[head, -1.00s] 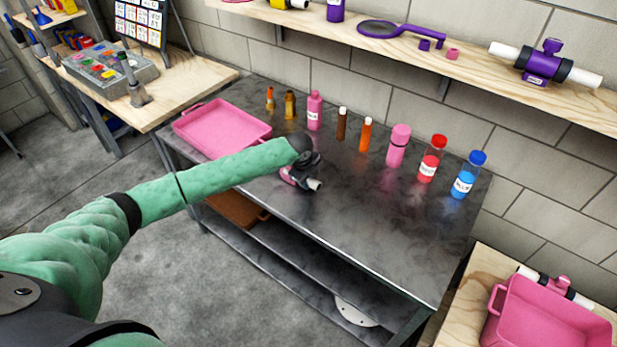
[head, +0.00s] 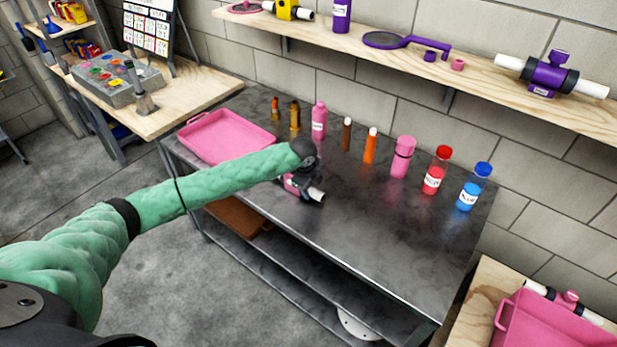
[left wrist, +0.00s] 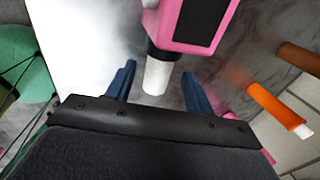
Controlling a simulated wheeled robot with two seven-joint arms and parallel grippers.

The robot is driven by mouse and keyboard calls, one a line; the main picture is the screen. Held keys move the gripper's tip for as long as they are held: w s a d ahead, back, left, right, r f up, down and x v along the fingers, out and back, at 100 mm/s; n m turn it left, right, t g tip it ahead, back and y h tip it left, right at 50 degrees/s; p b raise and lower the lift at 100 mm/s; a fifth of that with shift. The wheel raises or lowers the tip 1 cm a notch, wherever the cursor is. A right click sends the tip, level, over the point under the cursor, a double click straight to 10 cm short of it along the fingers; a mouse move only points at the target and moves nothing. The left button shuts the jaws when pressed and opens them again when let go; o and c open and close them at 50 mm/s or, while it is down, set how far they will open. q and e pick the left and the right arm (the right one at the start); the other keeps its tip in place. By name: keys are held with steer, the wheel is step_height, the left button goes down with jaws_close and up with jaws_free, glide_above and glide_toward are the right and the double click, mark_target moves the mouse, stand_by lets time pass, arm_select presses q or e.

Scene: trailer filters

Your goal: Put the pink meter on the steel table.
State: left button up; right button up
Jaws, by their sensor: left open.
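A pink meter (head: 290,186) with a white pipe end (head: 317,195) appears to rest on the steel table (head: 365,235), near its front edge. My left gripper (head: 308,182) is over it and partly hides it in the head view. In the left wrist view the gripper (left wrist: 158,82) is open. The white pipe end (left wrist: 157,76) shows between the two blue fingers, with a gap on each side. The pink meter body (left wrist: 195,25), with a dark panel, lies just beyond the fingertips. My right gripper is not in view.
A pink tray (head: 225,138) lies at the table's left. Several bottles and tubes, including a pink bottle (head: 319,120) and a blue-capped bottle (head: 474,187), line the back. The table's front right is clear. Another pink meter (head: 570,297) is behind a pink bin (head: 550,325) at lower right.

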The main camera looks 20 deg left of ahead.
arm_select(q)
steer(key=b+v, duration=0.1)
steer(key=v, duration=0.2)
steer(key=shift+a, duration=0.1)
steer(key=b+v, duration=0.2)
steer(key=v, duration=0.4)
steer(key=shift+r, duration=0.4)
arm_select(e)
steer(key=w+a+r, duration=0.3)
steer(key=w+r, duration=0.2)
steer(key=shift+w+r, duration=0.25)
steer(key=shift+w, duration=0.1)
